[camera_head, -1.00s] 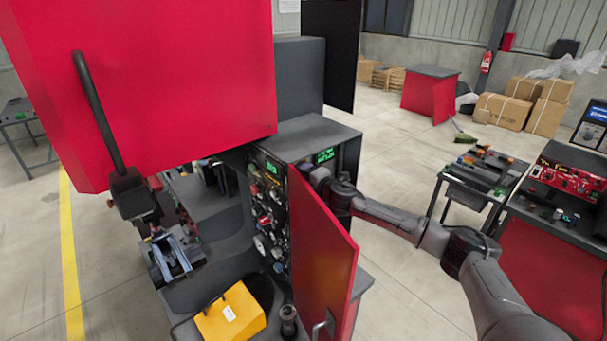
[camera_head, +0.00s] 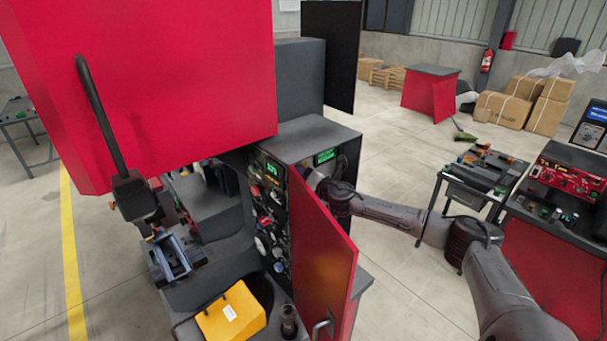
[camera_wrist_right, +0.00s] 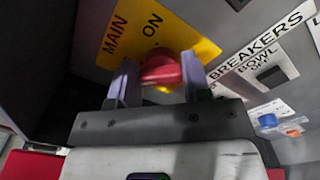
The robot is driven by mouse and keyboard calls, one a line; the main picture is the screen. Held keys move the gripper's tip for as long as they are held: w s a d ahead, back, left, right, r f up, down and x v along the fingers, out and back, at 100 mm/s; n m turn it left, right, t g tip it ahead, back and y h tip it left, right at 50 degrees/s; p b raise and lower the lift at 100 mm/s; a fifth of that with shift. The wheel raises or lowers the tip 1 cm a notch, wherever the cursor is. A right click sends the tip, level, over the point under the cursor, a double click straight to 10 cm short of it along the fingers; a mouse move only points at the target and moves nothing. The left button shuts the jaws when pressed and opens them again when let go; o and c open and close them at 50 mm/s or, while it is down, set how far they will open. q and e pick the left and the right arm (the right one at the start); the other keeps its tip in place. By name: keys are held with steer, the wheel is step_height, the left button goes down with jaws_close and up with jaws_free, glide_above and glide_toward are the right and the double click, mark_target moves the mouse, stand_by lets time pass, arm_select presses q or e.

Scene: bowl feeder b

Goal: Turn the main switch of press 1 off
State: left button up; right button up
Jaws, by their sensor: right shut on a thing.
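The main switch is a red knob (camera_wrist_right: 162,70) on a yellow plate (camera_wrist_right: 185,38) marked MAIN and ON, in the right wrist view. My right gripper (camera_wrist_right: 161,78) is shut on this knob, one finger on each side. The OFF marking cannot be made out. In the head view my right arm (camera_head: 385,210) reaches behind the open red door (camera_head: 322,255) of the press cabinet (camera_head: 305,138). The door hides the switch and the gripper's fingertips there. My left gripper is not in view.
The open door stands close beside my right forearm. A yellow box (camera_head: 231,312) lies at the front.

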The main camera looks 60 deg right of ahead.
stand_by(0.6)
steer(key=o, duration=0.9)
steer(key=shift+o, duration=0.2)
